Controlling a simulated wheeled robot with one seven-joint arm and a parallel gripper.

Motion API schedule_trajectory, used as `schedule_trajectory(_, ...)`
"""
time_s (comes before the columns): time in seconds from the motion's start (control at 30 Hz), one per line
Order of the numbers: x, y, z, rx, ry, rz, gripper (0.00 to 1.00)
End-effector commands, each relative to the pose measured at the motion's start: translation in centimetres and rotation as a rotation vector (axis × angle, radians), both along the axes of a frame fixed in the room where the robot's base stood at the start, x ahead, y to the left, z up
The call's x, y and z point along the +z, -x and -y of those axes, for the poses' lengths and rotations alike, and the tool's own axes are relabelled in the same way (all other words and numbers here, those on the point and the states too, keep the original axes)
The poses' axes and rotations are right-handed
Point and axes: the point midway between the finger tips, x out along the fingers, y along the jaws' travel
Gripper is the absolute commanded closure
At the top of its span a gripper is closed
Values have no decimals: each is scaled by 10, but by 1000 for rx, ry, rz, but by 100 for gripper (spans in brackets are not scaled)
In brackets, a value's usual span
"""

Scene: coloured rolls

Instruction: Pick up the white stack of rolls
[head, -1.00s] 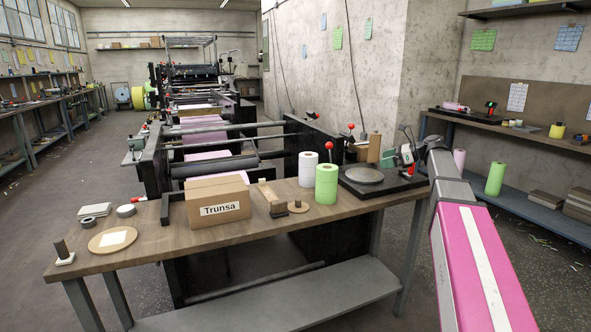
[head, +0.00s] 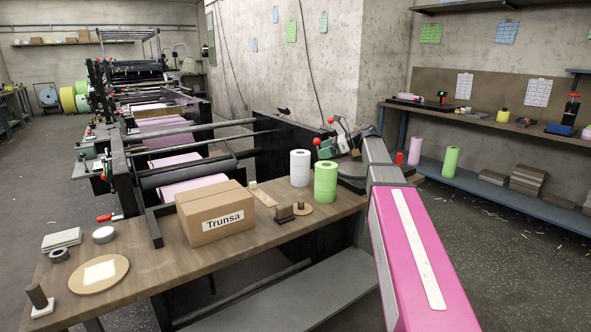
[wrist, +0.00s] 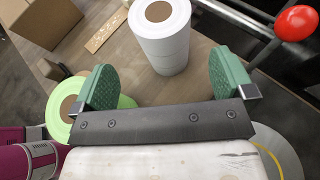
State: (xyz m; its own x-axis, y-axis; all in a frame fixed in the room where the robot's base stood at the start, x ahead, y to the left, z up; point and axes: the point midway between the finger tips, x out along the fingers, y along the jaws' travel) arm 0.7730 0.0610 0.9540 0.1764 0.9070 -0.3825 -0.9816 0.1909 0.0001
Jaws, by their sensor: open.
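The white stack of rolls (head: 300,168) stands upright on the wooden table in the head view, behind and left of the green stack of rolls (head: 325,182). My gripper (head: 325,150) is just right of its top in that view. In the wrist view the white stack (wrist: 160,45) lies ahead of my open, empty gripper (wrist: 164,62), roughly centred between the green fingers and apart from them. The green stack (wrist: 60,112) shows at the left of the wrist view, partly hidden by the left finger.
A cardboard box (head: 215,212) marked Trunsa stands left of the stacks. A red-knobbed lever (wrist: 296,24) is right of my gripper.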

Motion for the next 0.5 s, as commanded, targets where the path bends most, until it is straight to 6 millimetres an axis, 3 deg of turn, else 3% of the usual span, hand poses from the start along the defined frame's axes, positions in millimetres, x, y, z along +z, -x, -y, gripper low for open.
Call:
schedule_trajectory(0.23, -14, -6, -34, 2, 1, -1, 0)
schedule_trajectory(0.5, -19, -10, -51, 1, 0, 0, 0)
